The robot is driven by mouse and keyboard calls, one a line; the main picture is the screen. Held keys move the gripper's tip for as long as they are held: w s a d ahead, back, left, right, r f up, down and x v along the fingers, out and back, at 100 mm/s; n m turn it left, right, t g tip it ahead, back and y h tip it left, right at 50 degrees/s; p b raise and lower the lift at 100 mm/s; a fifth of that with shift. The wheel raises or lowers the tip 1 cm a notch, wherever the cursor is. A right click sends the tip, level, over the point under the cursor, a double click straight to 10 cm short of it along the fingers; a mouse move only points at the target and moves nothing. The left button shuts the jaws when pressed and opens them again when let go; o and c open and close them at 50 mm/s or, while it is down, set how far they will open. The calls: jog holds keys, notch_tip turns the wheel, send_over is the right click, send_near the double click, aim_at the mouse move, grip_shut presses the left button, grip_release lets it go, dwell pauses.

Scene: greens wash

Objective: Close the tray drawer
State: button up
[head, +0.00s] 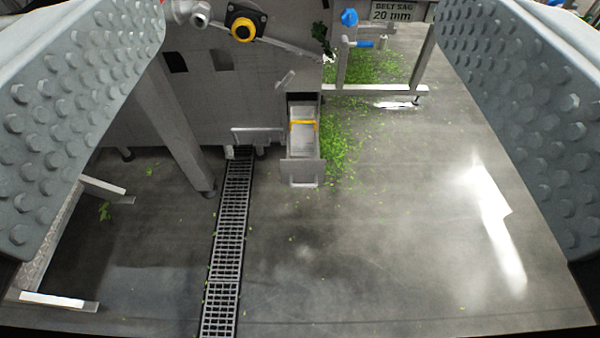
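The tray drawer (303,170) is a narrow metal tray standing pulled out from the grey machine (225,105), low near the floor. Its front plate faces me, and a yellow-orange bar crosses it further back. My gripper (302,110) shows as two large grey studded fingers at the left and right edges of the view. They are wide apart with nothing between them. The drawer is well beyond them, in the middle of the view, and nothing touches it.
A grated floor drain (230,245) runs toward me left of the drawer. Green leaf bits (345,145) litter the floor right of it. A metal frame (375,90) stands at the back right, and a low stand (50,250) at the left. The floor in front and right is clear.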

jog(key=w+f+m, duration=0.1)
jog(key=w+f, duration=0.1)
jog(key=w, duration=0.1)
jog(key=w+f+m+g, duration=0.1)
jog(key=w+f, duration=0.1)
jog(key=w, duration=0.1)
jog(key=w+f+m, duration=0.1)
jog(key=w+f, duration=0.2)
jog(key=shift+w+g, duration=0.3)
jog(key=shift+w, duration=0.1)
grip_shut()
jog(key=w+f+m+g, duration=0.2)
jog(key=w+f+m, duration=0.3)
jog(key=w+f, duration=0.85)
jog(key=m+g, duration=0.4)
jog(key=m, duration=0.6)
send_near(302, 163)
jog(key=s+r, duration=0.3)
jog(key=s, duration=0.4)
jog(key=x, duration=0.4)
jog(key=r+x, duration=0.1)
jog(key=x, duration=0.3)
jog(key=w+x, duration=0.1)
jog(key=x, duration=0.3)
jog(key=shift+w+r, duration=0.15)
jog(key=shift+w, duration=0.6)
